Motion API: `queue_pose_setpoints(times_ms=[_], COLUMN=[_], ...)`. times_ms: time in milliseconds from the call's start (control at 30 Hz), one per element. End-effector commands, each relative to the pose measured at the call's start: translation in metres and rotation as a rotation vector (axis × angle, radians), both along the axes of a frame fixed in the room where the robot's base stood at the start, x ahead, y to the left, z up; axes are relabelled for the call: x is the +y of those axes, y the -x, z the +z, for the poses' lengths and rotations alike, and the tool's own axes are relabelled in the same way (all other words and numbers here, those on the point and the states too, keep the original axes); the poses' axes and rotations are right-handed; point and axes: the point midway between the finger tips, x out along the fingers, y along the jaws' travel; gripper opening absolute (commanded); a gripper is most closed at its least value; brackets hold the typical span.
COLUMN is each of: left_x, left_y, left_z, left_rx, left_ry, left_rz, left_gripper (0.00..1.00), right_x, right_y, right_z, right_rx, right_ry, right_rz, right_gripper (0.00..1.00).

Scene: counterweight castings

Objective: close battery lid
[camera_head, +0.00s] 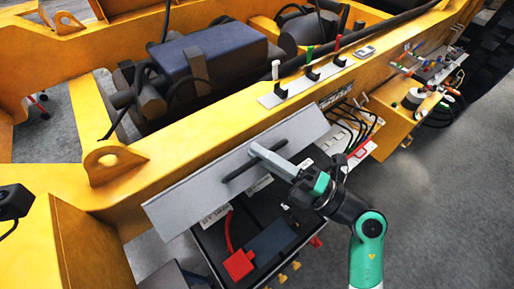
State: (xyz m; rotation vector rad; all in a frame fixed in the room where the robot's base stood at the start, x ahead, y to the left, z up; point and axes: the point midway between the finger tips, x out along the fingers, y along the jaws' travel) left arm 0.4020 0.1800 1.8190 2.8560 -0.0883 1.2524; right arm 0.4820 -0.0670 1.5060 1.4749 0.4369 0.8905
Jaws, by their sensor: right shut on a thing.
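The battery lid (184,195) is a long grey metal plate with a dark handle (240,171). It stands tilted up along the yellow frame, so the battery box (278,220) below it is open. Inside the box are black battery parts, a red terminal cover (239,264) and a red cable. My right gripper (264,153) reaches in from the lower right and is shut on the lid's handle near the plate's middle. My arm hides part of the box's right side. My left gripper is not in view.
The yellow machine frame (200,142) runs diagonally behind the lid, with a lug (112,163) at left. Levers with white, green and red tops stand on a plate (307,84). A tool-covered yellow box (398,110) is at right. Grey floor (440,190) lies clear at right.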

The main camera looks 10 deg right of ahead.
Motion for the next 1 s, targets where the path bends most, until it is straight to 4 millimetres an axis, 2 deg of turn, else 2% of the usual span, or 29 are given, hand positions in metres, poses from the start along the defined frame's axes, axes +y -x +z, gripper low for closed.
queue_pose_setpoints(times_ms=[33,167,400,700,900,1000], left_x=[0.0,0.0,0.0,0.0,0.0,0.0], left_y=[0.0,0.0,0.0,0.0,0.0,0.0], left_z=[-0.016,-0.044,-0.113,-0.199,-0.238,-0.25], left_rx=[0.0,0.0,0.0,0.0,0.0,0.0], left_ry=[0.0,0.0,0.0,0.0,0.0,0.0], left_rz=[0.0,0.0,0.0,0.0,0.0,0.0], left_gripper=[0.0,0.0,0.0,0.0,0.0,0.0], right_x=[-0.004,-0.015,-0.036,-0.056,-0.064,-0.066], right_y=[0.007,0.028,0.072,0.113,0.129,0.133], right_z=[-0.014,-0.035,-0.084,-0.14,-0.165,-0.172], right_rx=[-0.017,-0.08,-0.22,-0.379,-0.451,-0.476], right_ry=[-0.011,-0.041,-0.111,-0.188,-0.226,-0.237], right_rz=[-0.002,-0.003,-0.001,0.0,0.001,0.001], right_gripper=[0.0,0.0,0.0,0.0,0.0,0.0])
